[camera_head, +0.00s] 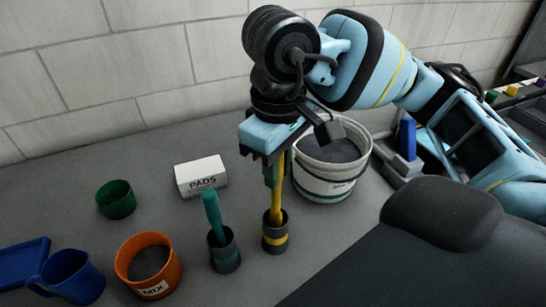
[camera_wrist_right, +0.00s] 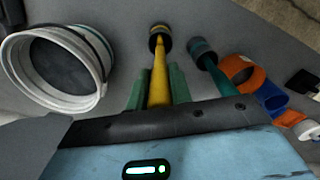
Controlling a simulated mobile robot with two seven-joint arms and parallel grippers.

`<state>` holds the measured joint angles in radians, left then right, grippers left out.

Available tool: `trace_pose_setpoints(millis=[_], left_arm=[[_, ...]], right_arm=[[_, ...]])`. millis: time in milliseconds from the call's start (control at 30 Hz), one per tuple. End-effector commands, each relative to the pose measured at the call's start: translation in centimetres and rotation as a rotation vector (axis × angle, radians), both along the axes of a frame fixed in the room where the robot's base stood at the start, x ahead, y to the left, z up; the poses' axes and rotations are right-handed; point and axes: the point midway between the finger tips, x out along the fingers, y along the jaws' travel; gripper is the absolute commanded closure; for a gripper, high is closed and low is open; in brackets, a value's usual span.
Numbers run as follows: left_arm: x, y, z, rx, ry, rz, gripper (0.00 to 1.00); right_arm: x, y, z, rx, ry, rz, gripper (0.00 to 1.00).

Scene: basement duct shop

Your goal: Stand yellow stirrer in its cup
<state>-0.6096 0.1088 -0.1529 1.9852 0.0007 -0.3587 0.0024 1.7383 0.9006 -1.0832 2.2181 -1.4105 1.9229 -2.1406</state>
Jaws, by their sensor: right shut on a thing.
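The yellow stirrer (camera_head: 277,203) is upright between the green fingers of my right gripper (camera_head: 278,172), which is shut on its upper part. Its lower end is inside the mouth of the dark grey cup with a yellow band (camera_head: 275,238), which stands on the grey bench. In the right wrist view the stirrer (camera_wrist_right: 159,75) runs from between the fingers (camera_wrist_right: 158,92) to the cup (camera_wrist_right: 160,37). Whether it touches the cup's bottom is hidden. My left gripper is not in view.
A teal stirrer (camera_head: 212,216) stands in a teal-banded cup (camera_head: 225,258) just left. An orange MIX tub (camera_head: 165,279), blue jug (camera_head: 72,279), green cup (camera_head: 117,204) and PADS box (camera_head: 202,177) lie farther left. A white bucket (camera_head: 332,184) stands close behind right.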

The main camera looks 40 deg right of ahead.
Motion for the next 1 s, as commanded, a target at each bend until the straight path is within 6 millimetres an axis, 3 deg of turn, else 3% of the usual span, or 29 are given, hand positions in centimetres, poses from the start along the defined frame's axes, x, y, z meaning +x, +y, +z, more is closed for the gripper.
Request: trace_pose_setpoints(millis=[300, 767, 800, 1000], left_arm=[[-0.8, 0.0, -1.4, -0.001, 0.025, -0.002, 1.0], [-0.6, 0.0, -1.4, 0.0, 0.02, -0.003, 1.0], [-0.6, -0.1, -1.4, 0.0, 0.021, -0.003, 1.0], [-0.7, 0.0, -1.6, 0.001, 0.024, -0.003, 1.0]], right_arm=[[0.0, 0.0, -2.0, 0.0, 0.004, 0.0, 1.0], [0.0, 0.0, -2.2, 0.0, 0.0, 0.0, 1.0], [0.0, 0.0, -2.2, 0.0, 0.0, 0.0, 0.76], [0.0, 0.0, -2.2, 0.001, 0.0, 0.0, 0.54]])
